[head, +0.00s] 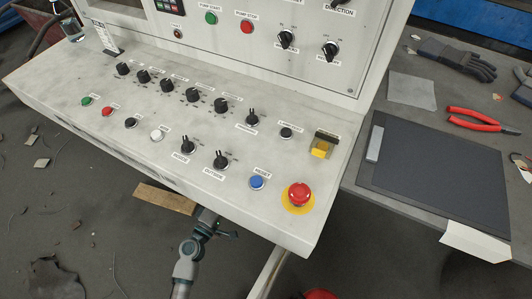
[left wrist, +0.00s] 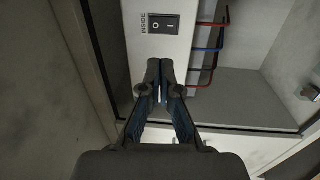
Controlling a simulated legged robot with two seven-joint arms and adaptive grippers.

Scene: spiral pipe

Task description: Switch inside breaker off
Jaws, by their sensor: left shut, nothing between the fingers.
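The inside breaker (left wrist: 164,23) is a black rocker switch marked O and I, with an "INSIDE" label beside it. It sits on a light panel (left wrist: 140,50) inside an open cabinet, at the top of the left wrist view. Which side of the rocker is pressed is not clear. My left gripper (left wrist: 160,68) is shut and empty, its fingertips just below the breaker in the picture, apart from it. In the head view my left arm reaches under the console's front edge, which hides the fingertips. My right gripper is in neither view.
Red and blue wires (left wrist: 210,48) run right of the breaker, and a cabinet wall (left wrist: 85,60) stands left. The console (head: 120,150) with knobs and a red emergency button (head: 299,193) overhangs my left arm. A side table (head: 355,200) holds red-handled pliers (head: 475,119) and gloves (head: 455,57).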

